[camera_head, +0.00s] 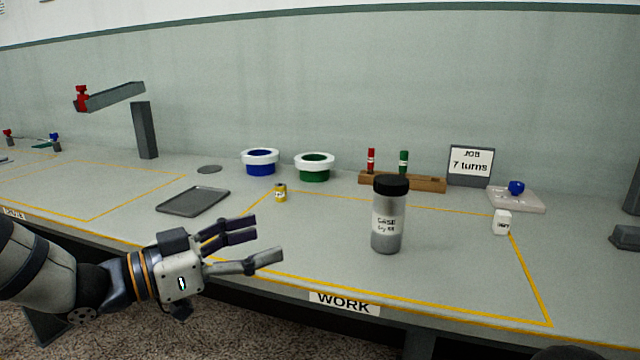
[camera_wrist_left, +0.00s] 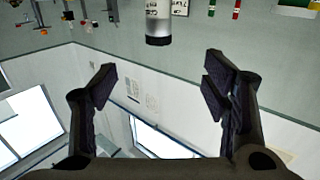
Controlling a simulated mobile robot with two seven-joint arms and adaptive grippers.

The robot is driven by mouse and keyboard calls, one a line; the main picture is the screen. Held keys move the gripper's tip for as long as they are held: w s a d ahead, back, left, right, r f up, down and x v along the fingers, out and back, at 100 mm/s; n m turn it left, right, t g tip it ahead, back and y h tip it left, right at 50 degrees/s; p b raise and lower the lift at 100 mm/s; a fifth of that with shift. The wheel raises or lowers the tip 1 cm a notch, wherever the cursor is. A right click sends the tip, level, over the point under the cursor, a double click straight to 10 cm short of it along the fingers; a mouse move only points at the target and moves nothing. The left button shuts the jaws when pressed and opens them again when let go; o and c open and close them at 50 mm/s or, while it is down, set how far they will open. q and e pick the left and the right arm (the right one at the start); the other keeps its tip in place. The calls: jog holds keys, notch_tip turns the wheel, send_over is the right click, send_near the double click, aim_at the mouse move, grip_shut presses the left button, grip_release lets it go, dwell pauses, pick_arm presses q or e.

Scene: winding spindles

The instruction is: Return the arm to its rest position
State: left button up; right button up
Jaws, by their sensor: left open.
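My left gripper (camera_head: 268,244) is in the head view, its arm coming in from the left. It is open and empty, over the front edge of the bench near the WORK label, fingers pointing right. In the left wrist view its two dark fingers (camera_wrist_left: 165,85) stand wide apart with nothing between them. A clear bottle (camera_head: 388,222) with a black cap stands upright on the bench to the right of the gripper, apart from it. The bottle also shows in the left wrist view (camera_wrist_left: 158,22), upside down beyond the fingers. My right gripper does not show.
A grey tray (camera_head: 193,201), a small yellow spool (camera_head: 280,192), a blue pot (camera_head: 260,163) and a green pot (camera_head: 314,168) stand behind the gripper. A wooden rack (camera_head: 425,183), a job sign (camera_head: 470,164) and a white block (camera_head: 502,222) are farther right. A grey post (camera_head: 145,130) stands back left.

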pick_arm(q)
jog(key=s+a+f+n+g+y+p, duration=0.1)
jog(key=s+f+n+y, duration=0.2)
jog(key=s+f, duration=0.45)
jog(key=s+f+n+g+y+p, duration=0.1)
jog(key=s+f+n+g+y, duration=0.2)
jog(key=f, duration=0.7)
jog(key=s+a+f+n+y+p, duration=0.1)
jog(key=s+f+n+y, duration=0.2)
jog(key=s+f, duration=0.5)
jog(key=s+a+f+g+y, duration=0.1)
jog(key=s+a+g+y, duration=0.1)
jog(key=s, duration=0.7)
jog(key=s+a+f+n+g+y+p, duration=0.1)
jog(key=s+a+f+g+y, duration=0.1)
jog(key=s, duration=0.8)
jog(key=s+a+f+n+g+y+p, duration=0.1)
jog(key=s+a+g, duration=0.3)
jog(key=s, duration=0.6)
jog(key=shift+s+a+f+y, duration=0.25)
jog(key=shift+a+f+y, duration=0.25)
jog(key=shift+a, duration=0.35)
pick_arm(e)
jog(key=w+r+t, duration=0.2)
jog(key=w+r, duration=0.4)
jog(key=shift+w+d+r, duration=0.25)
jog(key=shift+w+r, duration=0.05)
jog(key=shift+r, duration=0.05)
